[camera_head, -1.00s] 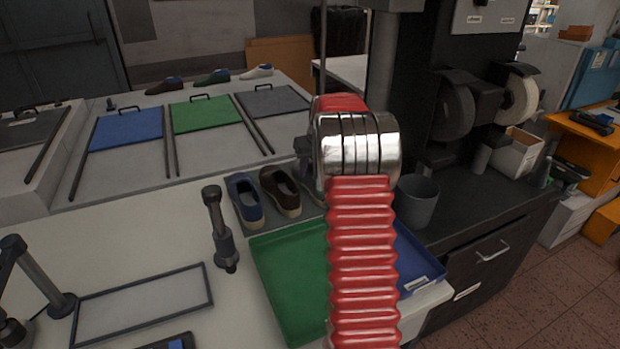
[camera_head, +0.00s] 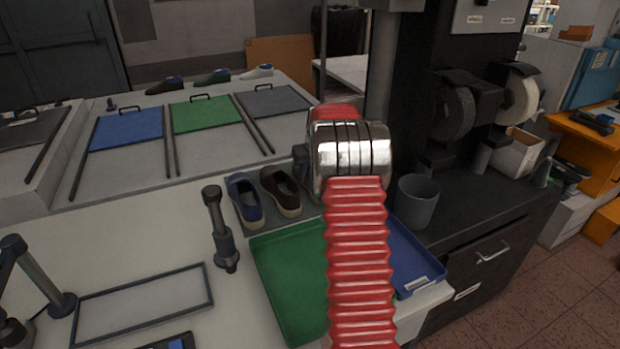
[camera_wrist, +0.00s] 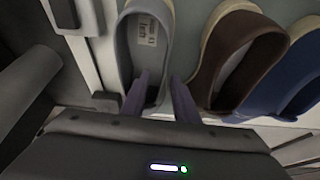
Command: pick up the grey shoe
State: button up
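The grey shoe (camera_wrist: 144,42), with a label on its insole, is at the top centre of the wrist view, its opening towards my gripper. My gripper (camera_wrist: 160,82) is open. Its left finger lies over the shoe's opening and its right finger beside the shoe's right wall, in the gap towards the brown shoe. I cannot tell whether either finger touches the shoe. In the head view, my red and silver arm hides most of the gripper and the grey shoe.
The brown shoe (camera_wrist: 236,58) and blue shoe (camera_wrist: 290,80) stand close beside the grey one. In the head view, a green tray (camera_head: 285,275) and a blue tray (camera_head: 415,262) lie in front, a grey cup (camera_head: 418,203) to the right and a dark upright tool (camera_head: 222,235) to the left.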

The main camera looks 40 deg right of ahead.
grip_shut()
jog(key=shift+r, duration=0.1)
dwell(0.4)
notch_tip(320, 180, up, 10)
jog(key=shift+f, duration=0.1)
dwell(0.5)
dwell(0.7)
